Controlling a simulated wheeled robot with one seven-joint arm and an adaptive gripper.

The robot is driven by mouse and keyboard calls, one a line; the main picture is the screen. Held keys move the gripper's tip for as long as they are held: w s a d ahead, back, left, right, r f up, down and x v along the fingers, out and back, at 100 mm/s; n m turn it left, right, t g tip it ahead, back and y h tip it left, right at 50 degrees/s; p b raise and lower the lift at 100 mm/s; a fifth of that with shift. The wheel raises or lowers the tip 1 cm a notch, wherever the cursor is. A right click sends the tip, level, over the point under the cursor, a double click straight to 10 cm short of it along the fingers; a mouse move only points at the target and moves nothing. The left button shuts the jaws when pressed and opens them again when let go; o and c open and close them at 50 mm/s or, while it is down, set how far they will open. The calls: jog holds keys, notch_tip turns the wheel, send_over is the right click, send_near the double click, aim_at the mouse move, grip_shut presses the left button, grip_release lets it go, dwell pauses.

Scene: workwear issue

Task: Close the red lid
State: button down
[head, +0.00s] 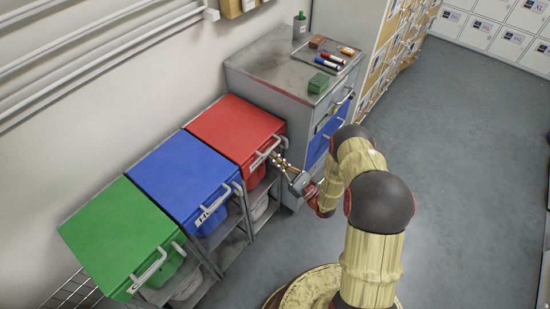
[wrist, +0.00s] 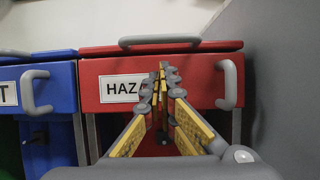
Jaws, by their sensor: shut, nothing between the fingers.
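The red lid (head: 235,127) tops the rightmost of three bins in a row. In the head view it lies flat or nearly flat, level with its neighbours; I cannot tell whether a small gap remains. In the wrist view its front edge (wrist: 100,50) runs above the red bin front (wrist: 195,68), with a grey bar handle (wrist: 160,40) along it. My gripper (head: 276,157) is shut and empty, just in front of the red bin near its handle. In the wrist view my fingertips (wrist: 161,72) point at the red front, overlapping the label's right end; I cannot tell whether they touch.
A blue lid (head: 185,173) and a green lid (head: 118,235) cover the bins to the left. A grey cabinet (head: 270,65) with tools on top stands right of the red bin. The grey floor (head: 460,180) to the right is clear.

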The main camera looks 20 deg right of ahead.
jog(key=shift+s+r, duration=0.15)
jog(key=shift+r, duration=0.6)
jog(key=shift+d+r, duration=0.1)
